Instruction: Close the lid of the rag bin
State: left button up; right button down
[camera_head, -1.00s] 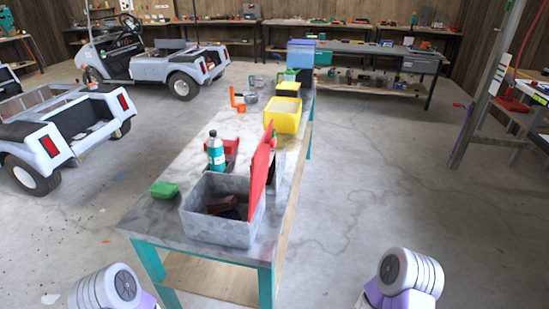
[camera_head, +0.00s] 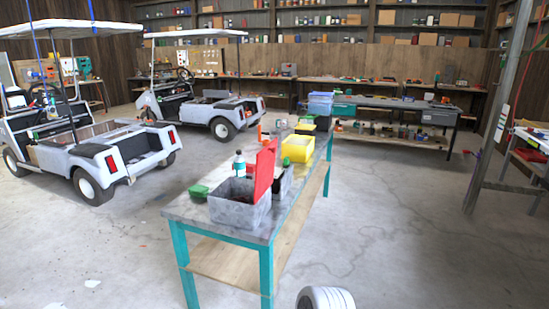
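The rag bin (camera_head: 240,212) is a grey box near the front end of the long workbench. Its red lid (camera_head: 264,170) stands open, raised nearly upright along the bin's right side. Dark contents show a little inside the bin, but they are too small to make out. Neither of my grippers shows.
The bench (camera_head: 178,208) has teal legs and a lower shelf. A green box (camera_head: 199,191), a bottle (camera_head: 239,165) and a yellow bin (camera_head: 298,147) stand near the rag bin. White carts (camera_head: 110,155) are at left. Floor (camera_head: 400,235) right of the bench is clear.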

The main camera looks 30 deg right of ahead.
aim_at(265, 159)
jog(key=z, duration=0.7)
jog(key=i, duration=0.65)
jog(key=z, duration=0.7)
jog(key=i, duration=0.75)
jog(key=u, duration=0.4)
